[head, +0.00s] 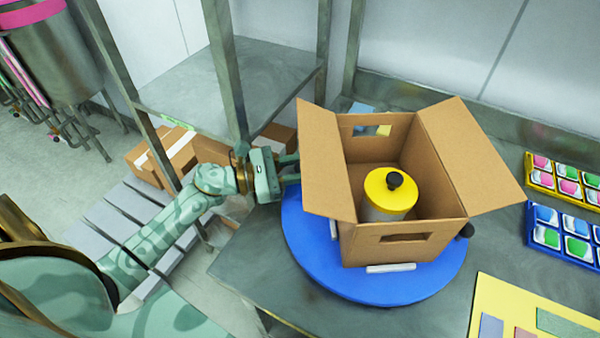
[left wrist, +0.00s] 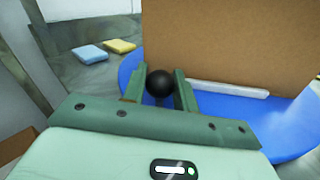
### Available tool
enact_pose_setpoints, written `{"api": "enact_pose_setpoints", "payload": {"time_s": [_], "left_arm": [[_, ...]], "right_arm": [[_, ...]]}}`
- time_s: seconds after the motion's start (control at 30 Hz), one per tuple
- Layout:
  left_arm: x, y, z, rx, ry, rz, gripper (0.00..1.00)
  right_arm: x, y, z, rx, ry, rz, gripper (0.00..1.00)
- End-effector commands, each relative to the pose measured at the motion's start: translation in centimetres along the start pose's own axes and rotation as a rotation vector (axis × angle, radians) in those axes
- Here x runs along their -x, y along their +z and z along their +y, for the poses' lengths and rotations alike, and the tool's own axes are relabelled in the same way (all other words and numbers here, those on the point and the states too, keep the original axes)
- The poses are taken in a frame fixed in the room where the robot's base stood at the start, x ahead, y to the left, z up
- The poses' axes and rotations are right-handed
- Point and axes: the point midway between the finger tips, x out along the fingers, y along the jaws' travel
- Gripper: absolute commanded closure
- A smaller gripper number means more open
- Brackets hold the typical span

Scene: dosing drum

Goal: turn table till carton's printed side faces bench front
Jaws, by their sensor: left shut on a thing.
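The open brown carton (head: 360,228) stands upright on the round blue turntable (head: 385,287). Its side toward the bench front is plain cardboard with a hand slot, and no print shows on it. The carton side in the left wrist view (left wrist: 235,45) is plain too. A white drum with a yellow lid (head: 384,198) and black knob stands inside the carton. My left gripper (head: 290,172) is at the turntable's left edge, shut on a black ball knob (left wrist: 160,84). A second black knob (head: 467,230) shows at the turntable's right edge. My right gripper is out of view.
White strips (head: 391,268) lie on the turntable along the carton's base. Yellow (head: 541,183) and blue (head: 565,247) trays of coloured pieces and a yellow board (head: 500,300) lie at right. A metal shelf frame (head: 225,70) stands close behind my left arm.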

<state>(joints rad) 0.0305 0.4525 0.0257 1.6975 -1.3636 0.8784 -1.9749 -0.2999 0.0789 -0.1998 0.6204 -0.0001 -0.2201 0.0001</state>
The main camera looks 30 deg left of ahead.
Motion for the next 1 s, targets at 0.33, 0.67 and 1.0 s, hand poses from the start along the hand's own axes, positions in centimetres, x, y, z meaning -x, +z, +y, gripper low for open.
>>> {"api": "enact_pose_setpoints", "payload": {"time_s": [0.33, 0.67, 1.0], "left_arm": [[-0.72, -0.16, 0.83, 0.003, -0.066, -0.012, 1.0], [-0.7, -0.16, 0.82, 0.002, -0.065, -0.011, 0.52], [-0.67, -0.07, 0.77, 0.002, -0.061, -0.012, 0.52]], "right_arm": [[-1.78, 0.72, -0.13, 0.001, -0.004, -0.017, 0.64], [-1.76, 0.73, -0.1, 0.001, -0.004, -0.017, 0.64], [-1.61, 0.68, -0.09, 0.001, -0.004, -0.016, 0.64]]}}
